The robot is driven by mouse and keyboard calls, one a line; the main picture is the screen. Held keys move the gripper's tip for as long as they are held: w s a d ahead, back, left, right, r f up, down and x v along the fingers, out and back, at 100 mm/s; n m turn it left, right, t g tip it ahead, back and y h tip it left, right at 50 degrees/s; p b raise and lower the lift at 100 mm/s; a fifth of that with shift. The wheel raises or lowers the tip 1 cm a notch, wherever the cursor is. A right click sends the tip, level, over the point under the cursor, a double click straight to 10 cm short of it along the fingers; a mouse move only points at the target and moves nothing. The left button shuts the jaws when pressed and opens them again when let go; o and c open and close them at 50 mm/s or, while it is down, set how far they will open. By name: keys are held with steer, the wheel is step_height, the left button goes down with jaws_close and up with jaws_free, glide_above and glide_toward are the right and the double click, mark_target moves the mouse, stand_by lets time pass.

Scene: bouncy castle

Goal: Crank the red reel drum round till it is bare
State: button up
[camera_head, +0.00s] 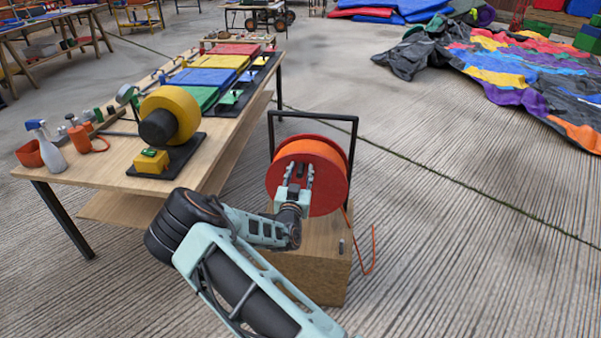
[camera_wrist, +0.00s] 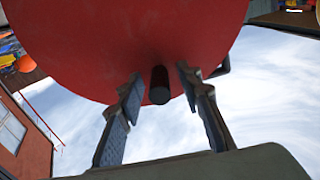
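The red reel drum (camera_head: 333,187) stands upright in a black frame (camera_head: 353,140) on a wooden box, with orange line (camera_head: 310,147) wound on it. A loose length of orange line (camera_head: 373,245) hangs down at its right side. My gripper (camera_head: 299,172) is in front of the drum's red face. In the wrist view the red face (camera_wrist: 100,40) fills the top. A short black crank handle (camera_wrist: 159,92) sticks out from it between my two open fingers, with a gap on each side. The handle cannot be made out in the head view.
The wooden box (camera_head: 315,265) under the reel stands on the ribbed concrete floor. A workbench (camera_head: 95,165) to the left holds a yellow blower (camera_head: 180,105), a spray bottle (camera_head: 50,155) and coloured panels (camera_head: 205,77). The floor to the right is clear up to a colourful spread sheet (camera_head: 505,62).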

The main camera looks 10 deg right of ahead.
jaws_close()
stand_by(0.3)
steer(key=shift+w+a+f, duration=0.1)
steer(key=shift+a+f, duration=0.05)
